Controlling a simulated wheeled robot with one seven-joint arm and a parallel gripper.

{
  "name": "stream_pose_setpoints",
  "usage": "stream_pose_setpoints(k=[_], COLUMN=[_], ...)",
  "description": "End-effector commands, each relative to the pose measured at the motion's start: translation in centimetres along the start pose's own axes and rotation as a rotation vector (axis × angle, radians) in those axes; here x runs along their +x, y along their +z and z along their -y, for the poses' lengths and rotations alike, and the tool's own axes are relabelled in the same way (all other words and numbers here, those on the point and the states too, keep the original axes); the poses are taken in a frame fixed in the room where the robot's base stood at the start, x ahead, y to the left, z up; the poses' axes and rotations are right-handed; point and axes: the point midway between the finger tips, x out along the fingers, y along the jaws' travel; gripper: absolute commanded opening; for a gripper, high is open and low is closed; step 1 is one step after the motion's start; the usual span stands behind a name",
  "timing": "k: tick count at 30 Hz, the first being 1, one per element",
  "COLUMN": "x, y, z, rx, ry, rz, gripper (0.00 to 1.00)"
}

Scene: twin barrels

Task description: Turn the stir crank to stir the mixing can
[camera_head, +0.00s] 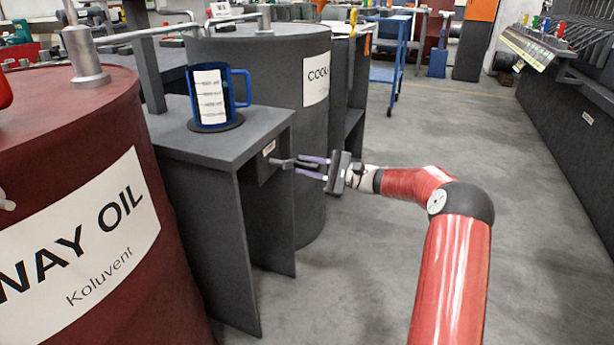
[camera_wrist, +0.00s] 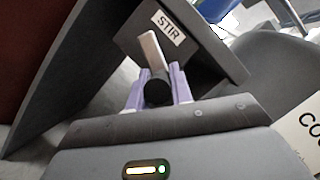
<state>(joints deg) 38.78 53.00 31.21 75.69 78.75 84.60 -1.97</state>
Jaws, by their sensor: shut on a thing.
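The stir crank (camera_wrist: 154,50) sticks out from the side of a grey stand (camera_head: 210,150), beside a label (camera_wrist: 168,27) reading STIR. It has a pale arm and a dark round knob (camera_wrist: 157,92). My gripper (camera_head: 312,168) reaches the crank from the right, and its purple fingers are shut on the knob in the wrist view (camera_wrist: 158,94). The blue mixing can (camera_head: 239,87) stands upright on a dark round pad on top of the stand. It has a handle on its right and a white marked panel. What is inside the can is not visible.
A red WAY OIL barrel (camera_head: 75,190) stands at the left, close to the stand. A grey coolant barrel (camera_head: 260,65) stands behind the stand. A blue cart (camera_head: 392,60) is farther back. The grey floor (camera_head: 360,285) to the right is open.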

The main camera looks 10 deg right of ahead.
Motion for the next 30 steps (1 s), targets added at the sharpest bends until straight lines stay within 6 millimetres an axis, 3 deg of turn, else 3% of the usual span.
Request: stream_pose_setpoints(k=[15, 30], x=[0.3, 0.6], y=[0.8, 1.5], z=[2.0, 2.8], rx=[-0.417, -0.591], ry=[0.172, 0.244], rz=[-0.001, 0.001], gripper=[0.0, 0.0])
